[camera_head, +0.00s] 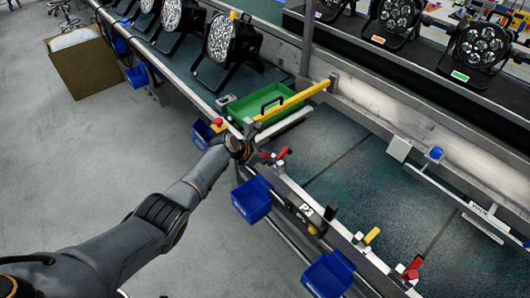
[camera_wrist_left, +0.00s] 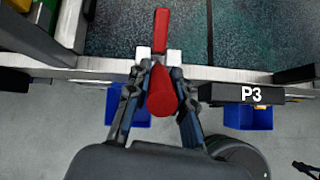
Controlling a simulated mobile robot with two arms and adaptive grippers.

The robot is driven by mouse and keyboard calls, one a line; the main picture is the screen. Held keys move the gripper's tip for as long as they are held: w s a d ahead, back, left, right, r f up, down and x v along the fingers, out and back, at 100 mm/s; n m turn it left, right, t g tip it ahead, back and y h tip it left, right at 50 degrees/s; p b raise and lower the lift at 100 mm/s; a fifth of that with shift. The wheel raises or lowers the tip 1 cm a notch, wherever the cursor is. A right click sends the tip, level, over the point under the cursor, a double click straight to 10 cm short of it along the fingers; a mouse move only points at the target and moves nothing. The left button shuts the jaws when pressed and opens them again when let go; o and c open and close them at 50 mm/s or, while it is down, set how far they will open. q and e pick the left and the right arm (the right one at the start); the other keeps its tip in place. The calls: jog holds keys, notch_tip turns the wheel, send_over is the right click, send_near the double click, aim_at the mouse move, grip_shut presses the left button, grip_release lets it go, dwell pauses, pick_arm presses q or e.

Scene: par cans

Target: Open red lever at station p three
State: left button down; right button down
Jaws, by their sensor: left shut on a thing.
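The P3 sign (camera_head: 306,210) is on the front rail of the workbench, and the P3 label (camera_wrist_left: 252,94) also shows in the left wrist view. Just left of it on the rail is a red lever (camera_head: 283,152), with a red upper part (camera_wrist_left: 160,32) and a rounded red handle (camera_wrist_left: 162,92) in the left wrist view. My left gripper (camera_wrist_left: 160,75) has its fingers on both sides of the rounded handle and is shut on it. In the head view the gripper (camera_head: 252,152) partly hides the lever. My right gripper is not in view.
Blue bins (camera_head: 252,199) hang below the rail. A green tray (camera_head: 268,106) and a yellow bar (camera_head: 292,101) lie to the left of the station. Another red lever (camera_head: 412,268) is farther right. Lamps (camera_head: 228,50) stand at the back.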

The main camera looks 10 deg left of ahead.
pick_arm(q)
jog(key=shift+w+d+r+y, duration=0.2)
jog(key=shift+w+r+y, duration=0.1)
jog(key=shift+w+r, duration=0.15)
jog(key=shift+w+d+g+y, duration=0.2)
jog(key=shift+g+y, duration=0.1)
jog(key=shift+g, duration=0.4)
jog(key=shift+w+d+r+g+y+b, duration=0.2)
jog(key=shift+g+y+b, duration=0.25)
jog(key=shift+b, duration=0.35)
